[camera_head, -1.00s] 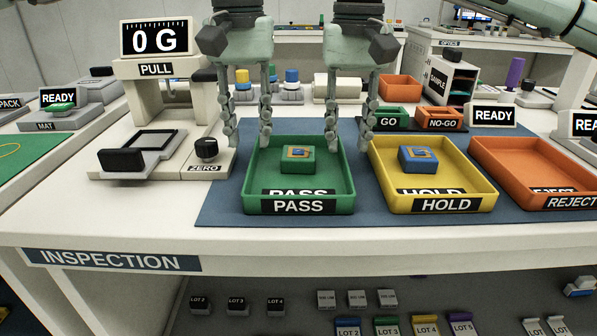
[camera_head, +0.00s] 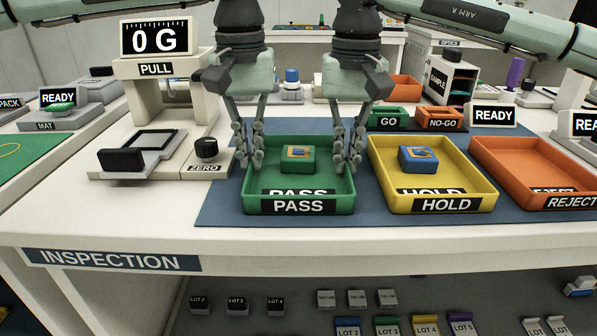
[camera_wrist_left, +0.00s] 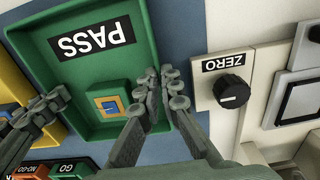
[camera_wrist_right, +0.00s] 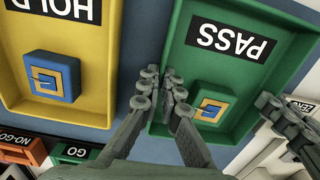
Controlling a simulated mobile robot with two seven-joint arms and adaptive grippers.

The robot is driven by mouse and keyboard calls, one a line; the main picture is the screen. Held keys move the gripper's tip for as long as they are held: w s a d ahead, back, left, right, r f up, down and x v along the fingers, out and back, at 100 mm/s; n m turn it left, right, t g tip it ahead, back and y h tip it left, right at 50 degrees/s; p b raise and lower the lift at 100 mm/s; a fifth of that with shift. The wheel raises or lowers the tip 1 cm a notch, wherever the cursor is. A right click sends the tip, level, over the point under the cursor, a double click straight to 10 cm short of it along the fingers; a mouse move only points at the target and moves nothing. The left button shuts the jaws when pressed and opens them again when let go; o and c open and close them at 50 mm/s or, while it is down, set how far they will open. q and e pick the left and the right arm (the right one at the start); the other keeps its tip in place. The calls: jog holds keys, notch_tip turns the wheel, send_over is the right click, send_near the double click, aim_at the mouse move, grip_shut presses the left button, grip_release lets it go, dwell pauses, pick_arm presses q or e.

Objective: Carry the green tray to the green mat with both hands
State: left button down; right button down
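The green tray (camera_head: 347,187), labelled PASS, sits on the blue mat with a small green block (camera_head: 297,160) inside. My left gripper (camera_head: 249,158) has its fingers on either side of the tray's left wall, closed in on it; the left wrist view (camera_wrist_left: 158,82) shows the wall between them. My right gripper (camera_head: 347,160) is closed in the same way on the right wall, also visible in the right wrist view (camera_wrist_right: 161,80). A green mat-like surface (camera_head: 22,152) with a yellow curve shows at the far left, partly out of frame.
The yellow HOLD tray (camera_head: 489,196) with a blue block (camera_head: 417,159) stands close on the right, then the orange REJECT tray (camera_head: 520,182). The pull tester (camera_head: 165,95) and its ZERO knob (camera_head: 206,148) stand close on the left.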

pick_arm(q)
jog(key=shift+r, duration=0.15)
pick_arm(e)
jog(key=shift+r, duration=0.15)
